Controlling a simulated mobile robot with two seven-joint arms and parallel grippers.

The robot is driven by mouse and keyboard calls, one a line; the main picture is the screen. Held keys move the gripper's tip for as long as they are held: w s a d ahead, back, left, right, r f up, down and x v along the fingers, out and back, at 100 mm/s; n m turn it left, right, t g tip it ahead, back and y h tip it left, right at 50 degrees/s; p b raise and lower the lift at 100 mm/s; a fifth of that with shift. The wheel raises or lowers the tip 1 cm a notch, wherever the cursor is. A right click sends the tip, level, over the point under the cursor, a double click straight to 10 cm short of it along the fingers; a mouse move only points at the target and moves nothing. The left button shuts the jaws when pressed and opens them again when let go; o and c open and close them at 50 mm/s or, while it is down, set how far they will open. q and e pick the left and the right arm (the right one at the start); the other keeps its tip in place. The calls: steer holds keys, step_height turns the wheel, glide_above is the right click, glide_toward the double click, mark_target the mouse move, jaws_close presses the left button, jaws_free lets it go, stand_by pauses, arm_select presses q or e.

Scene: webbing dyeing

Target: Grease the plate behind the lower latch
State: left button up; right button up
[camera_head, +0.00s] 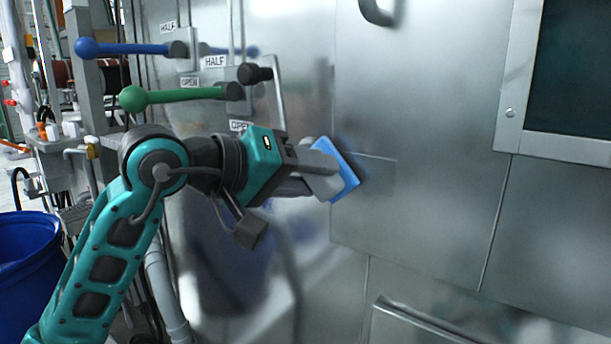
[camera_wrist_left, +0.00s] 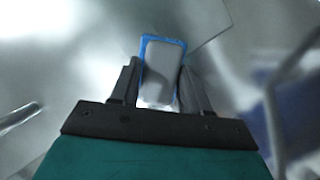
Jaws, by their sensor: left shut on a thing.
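My left gripper (camera_head: 318,170) is shut on a blue pad with a light grey back (camera_head: 343,178). The pad is tilted, with its blue face toward the steel panel (camera_head: 430,110). It is at or very near the panel; I cannot tell whether it touches. A thin rectangular outline (camera_head: 396,172) on the panel shows just right of the pad, and the pad hides part of that area. In the left wrist view the grey-backed pad (camera_wrist_left: 163,72) sits between the two dark fingers (camera_wrist_left: 158,92). I cannot make out the lower latch for certain. My right gripper is not in view.
A blue-knobbed lever (camera_head: 130,48) and a green-knobbed lever (camera_head: 175,96) stick out at the upper left, near HALF and OPEN labels. A dark handle (camera_head: 378,14) is at the top. A blue barrel (camera_head: 28,265) stands at the left. A steel ledge (camera_head: 425,322) runs along the bottom.

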mark_target(348, 179)
arm_select(q)
steer(key=shift+w+d, duration=0.4)
steer(key=shift+w, duration=0.15)
steer(key=shift+s, duration=0.1)
steer(key=shift+s+d+b, duration=0.4)
steer(key=shift+s+d, duration=0.35)
steer(key=shift+d, duration=0.25)
steer(key=shift+s+d+b, duration=0.4)
steer(key=shift+s+d, duration=0.35)
steer(key=shift+d, duration=0.25)
steer(key=shift+s+d+b, duration=0.25)
steer(key=shift+s+d, duration=0.25)
steer(key=shift+d, duration=0.25)
steer(key=shift+s+d+b, duration=0.25)
steer(key=shift+s+d, duration=0.25)
steer(key=shift+d, duration=0.25)
steer(key=shift+b, duration=0.35)
steer(key=shift+w+a+b, duration=0.25)
steer(key=shift+w+a, duration=0.35)
steer(key=shift+a, duration=0.2)
steer(key=shift+w+a+b, duration=0.2)
steer(key=shift+w+a, duration=0.35)
steer(key=shift+a, duration=0.2)
steer(key=shift+w+a, duration=0.45)
steer(key=shift+a, duration=0.15)
steer(key=shift+w+a, duration=0.5)
steer(key=shift+a, duration=0.2)
steer(key=shift+w+a, duration=0.5)
steer(key=shift+a, duration=0.2)
